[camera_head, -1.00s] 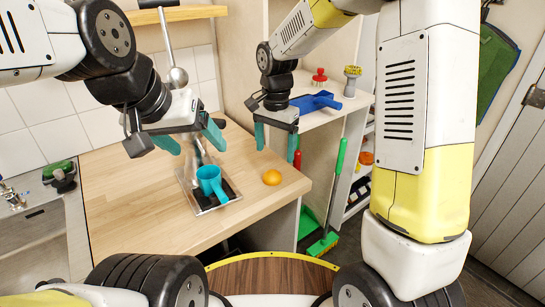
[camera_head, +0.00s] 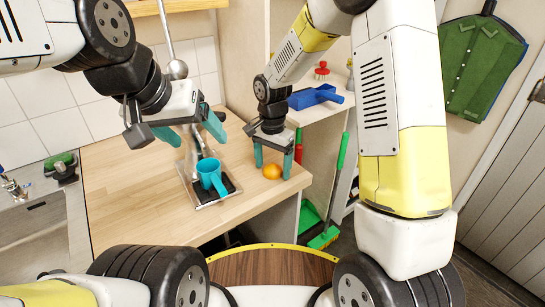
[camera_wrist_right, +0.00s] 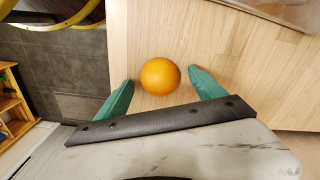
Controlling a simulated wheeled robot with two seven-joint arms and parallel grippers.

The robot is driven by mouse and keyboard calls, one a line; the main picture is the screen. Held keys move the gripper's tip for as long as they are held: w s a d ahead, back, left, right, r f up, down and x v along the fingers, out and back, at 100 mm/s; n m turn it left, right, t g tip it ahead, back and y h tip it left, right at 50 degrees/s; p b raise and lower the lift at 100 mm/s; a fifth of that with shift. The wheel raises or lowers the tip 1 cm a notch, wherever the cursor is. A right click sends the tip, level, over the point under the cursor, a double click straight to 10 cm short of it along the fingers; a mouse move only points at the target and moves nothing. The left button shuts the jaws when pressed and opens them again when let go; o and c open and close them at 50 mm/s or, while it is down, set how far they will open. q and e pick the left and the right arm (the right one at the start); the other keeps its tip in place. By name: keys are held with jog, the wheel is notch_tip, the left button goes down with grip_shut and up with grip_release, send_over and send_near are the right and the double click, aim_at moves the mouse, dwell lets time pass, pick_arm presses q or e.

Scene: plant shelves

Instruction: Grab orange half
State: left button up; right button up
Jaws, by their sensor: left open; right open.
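The orange half (camera_head: 272,171) rests on the wooden counter near its right front corner. In the right wrist view the orange half (camera_wrist_right: 160,76) looks round and lies between and just beyond the two green fingertips. My right gripper (camera_head: 272,172) is open around that spot, fingers pointing down, and it also shows in the right wrist view (camera_wrist_right: 160,88). I cannot tell whether a finger touches the orange. My left gripper (camera_head: 190,138) is open and empty above the counter, behind the turquoise cup (camera_head: 211,174).
The turquoise cup stands on a metal tray (camera_head: 203,203) left of the orange. A shelf at the back right holds a blue scoop (camera_head: 316,97) and a red brush (camera_head: 321,70). A green broom (camera_head: 342,152) stands beside the counter's right edge. The counter's left part is clear.

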jog(key=c, duration=1.5)
jog(key=shift+o, duration=0.2)
jog(key=shift+r, duration=0.1)
